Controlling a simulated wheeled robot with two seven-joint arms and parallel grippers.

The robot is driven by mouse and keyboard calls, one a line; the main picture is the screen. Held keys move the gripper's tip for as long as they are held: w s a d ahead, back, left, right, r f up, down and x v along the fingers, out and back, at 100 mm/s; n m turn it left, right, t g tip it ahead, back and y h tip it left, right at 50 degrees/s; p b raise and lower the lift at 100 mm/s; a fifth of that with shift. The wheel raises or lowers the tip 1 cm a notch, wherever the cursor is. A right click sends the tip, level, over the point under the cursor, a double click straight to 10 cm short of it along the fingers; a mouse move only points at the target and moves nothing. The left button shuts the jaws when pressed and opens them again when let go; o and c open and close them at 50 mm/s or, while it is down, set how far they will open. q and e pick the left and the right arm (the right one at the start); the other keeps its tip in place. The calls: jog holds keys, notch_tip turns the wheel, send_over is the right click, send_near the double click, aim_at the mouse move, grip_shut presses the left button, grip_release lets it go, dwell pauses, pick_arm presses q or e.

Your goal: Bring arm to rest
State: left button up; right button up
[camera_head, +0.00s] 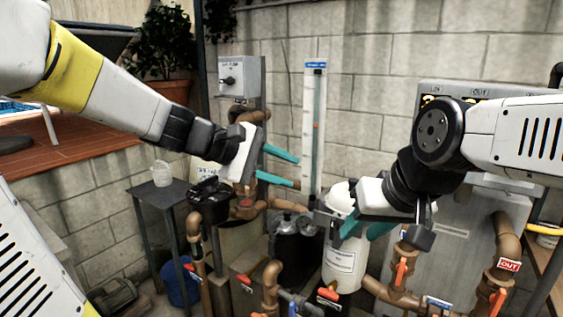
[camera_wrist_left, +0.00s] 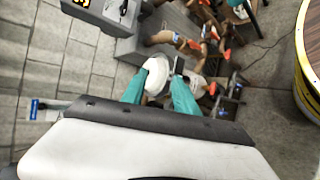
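My left gripper (camera_head: 296,171) reaches in from the left in the head view. Its two teal fingers are spread apart, pointing right, with nothing between them, in front of the block wall. In the left wrist view my left gripper (camera_wrist_left: 160,88) also shows open, with a white round lid visible beyond the fingers.
Brown pipes (camera_head: 271,277) with red-handled valves run below both grippers. A grey heater cabinet (camera_head: 455,245) stands at the right, behind my right arm. A small dark table (camera_head: 160,192) holds a clear jug (camera_head: 162,174). A clear vertical tube (camera_head: 314,130) hangs on the wall.

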pick_arm(q)
jog(key=s+a+f+m+y, duration=0.3)
jog(key=s+a+m+y, duration=0.1)
jog(key=s+a, duration=0.2)
jog(key=s+a+f+m+y, duration=0.3)
jog(key=s+a+m+y, duration=0.2)
jog(key=s+a, duration=0.2)
jog(key=shift+a+t, duration=0.4)
jog(key=shift+a, duration=0.45)
jog(key=shift+w+f, duration=0.1)
